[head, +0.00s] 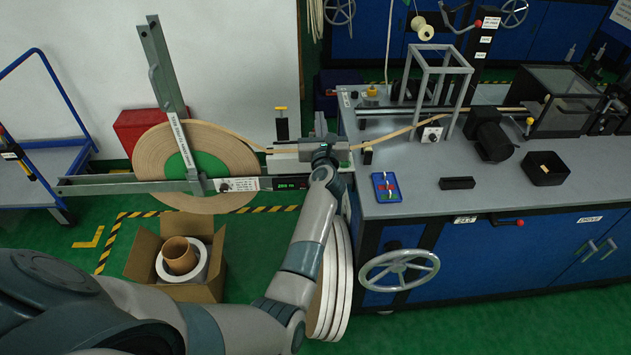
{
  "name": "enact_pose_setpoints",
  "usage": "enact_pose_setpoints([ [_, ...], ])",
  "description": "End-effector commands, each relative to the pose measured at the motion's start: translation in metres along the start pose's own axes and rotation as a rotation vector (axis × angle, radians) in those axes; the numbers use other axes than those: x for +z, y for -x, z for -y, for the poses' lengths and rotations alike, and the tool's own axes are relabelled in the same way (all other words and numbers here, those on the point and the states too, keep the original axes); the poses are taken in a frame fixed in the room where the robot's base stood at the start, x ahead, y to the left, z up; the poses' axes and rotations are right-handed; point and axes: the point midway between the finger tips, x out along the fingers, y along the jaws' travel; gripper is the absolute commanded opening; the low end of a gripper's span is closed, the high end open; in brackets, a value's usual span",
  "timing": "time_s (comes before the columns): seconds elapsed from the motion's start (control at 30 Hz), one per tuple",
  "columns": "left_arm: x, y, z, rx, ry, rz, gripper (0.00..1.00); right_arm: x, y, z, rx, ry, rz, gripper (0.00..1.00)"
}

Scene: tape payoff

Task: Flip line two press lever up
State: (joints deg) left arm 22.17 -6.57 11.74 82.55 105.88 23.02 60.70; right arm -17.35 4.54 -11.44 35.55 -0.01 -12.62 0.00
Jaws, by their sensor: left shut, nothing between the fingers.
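My left gripper (325,150) is shut and empty. It is at the white splice block (288,158) by the bench's left end, where the tan tape (245,140) passes; contact cannot be told. A red-tipped lever (463,27) slants on a dark post with small labels at the back right, far from the gripper. Another red-tipped handle (507,222) lies roughly level on the bench front beside a white label. The label texts are too small to tell which lever belongs to line two. My right gripper is not in view.
A large tape roll (165,150) stands left on a grey frame. A carton (150,258) and white rolls (335,285) are below. The grey bench (420,195) carries a metal frame (440,60), a motor (492,135) and a black bin (545,168). A handwheel (398,270) projects from its front.

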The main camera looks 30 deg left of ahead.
Motion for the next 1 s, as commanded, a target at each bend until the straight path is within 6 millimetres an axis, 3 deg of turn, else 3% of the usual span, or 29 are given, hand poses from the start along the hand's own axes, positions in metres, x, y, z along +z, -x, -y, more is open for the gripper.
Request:
enact_pose_setpoints([
  [0.1, 0.0015, -0.0085, 0.0022, 0.001, 0.000, -0.001, 0.00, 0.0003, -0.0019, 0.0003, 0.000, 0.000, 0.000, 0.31],
  [1.0, 0.0016, -0.0071, 0.0018, 0.001, 0.000, -0.001, 0.00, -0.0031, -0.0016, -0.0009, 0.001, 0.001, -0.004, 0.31],
])
